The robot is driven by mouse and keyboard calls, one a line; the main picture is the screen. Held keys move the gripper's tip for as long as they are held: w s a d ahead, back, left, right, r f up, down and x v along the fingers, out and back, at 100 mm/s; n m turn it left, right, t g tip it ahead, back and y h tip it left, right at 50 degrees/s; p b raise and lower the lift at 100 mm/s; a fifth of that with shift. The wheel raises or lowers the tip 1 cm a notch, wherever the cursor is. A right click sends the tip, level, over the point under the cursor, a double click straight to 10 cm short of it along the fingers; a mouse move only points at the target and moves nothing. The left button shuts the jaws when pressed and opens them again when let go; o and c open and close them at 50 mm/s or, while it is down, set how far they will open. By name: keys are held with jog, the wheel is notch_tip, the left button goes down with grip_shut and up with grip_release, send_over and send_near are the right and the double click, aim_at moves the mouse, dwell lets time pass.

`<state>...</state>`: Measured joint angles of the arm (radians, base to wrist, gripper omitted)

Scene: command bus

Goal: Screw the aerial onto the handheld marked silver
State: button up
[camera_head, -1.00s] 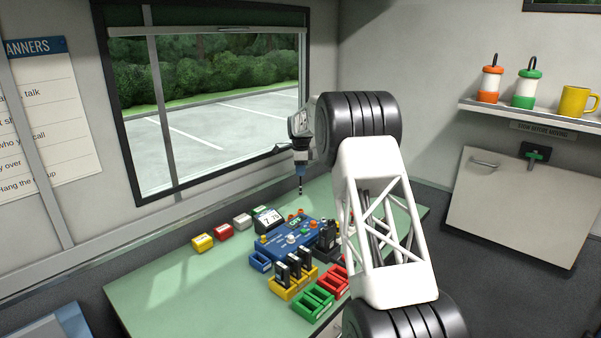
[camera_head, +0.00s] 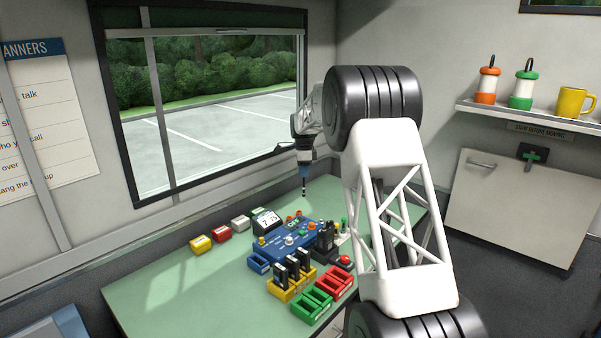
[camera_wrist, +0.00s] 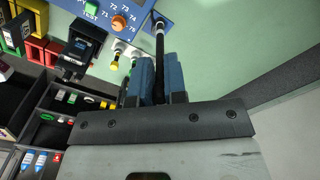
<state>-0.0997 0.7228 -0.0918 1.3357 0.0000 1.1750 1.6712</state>
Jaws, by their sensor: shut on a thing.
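My gripper (camera_head: 304,178) is shut on a slim black aerial with a pale band (camera_wrist: 159,28). The aerial hangs below the fingers in the head view, above the back of the bench and apart from the handhelds. In the wrist view the blue fingers (camera_wrist: 157,82) close around its shaft. A black handheld (camera_head: 326,238) stands upright at the right side of the blue console; it also shows in the wrist view (camera_wrist: 82,48). Several more black handhelds (camera_head: 292,268) stand in the yellow rack. I cannot read which one is marked silver.
The blue console (camera_head: 275,242) has knobs and buttons. Small stubs with green and yellow tops (camera_wrist: 115,60) stand beside it. Red (camera_head: 336,283) and green bins (camera_head: 312,306) lie in front. A small display (camera_head: 266,220) is behind.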

jog(key=s+d+r, duration=0.2)
jog(key=s, duration=0.9)
jog(key=s+d+r, duration=0.3)
jog(key=s, duration=0.9)
jog(key=shift+d+r, duration=0.15)
jog(key=shift+r, duration=0.05)
jog(key=shift+f, duration=0.2)
jog(key=shift+f, duration=1.7)
jog(key=shift+f, duration=0.55)
dwell(2.1)
jog(key=o, duration=1.1)
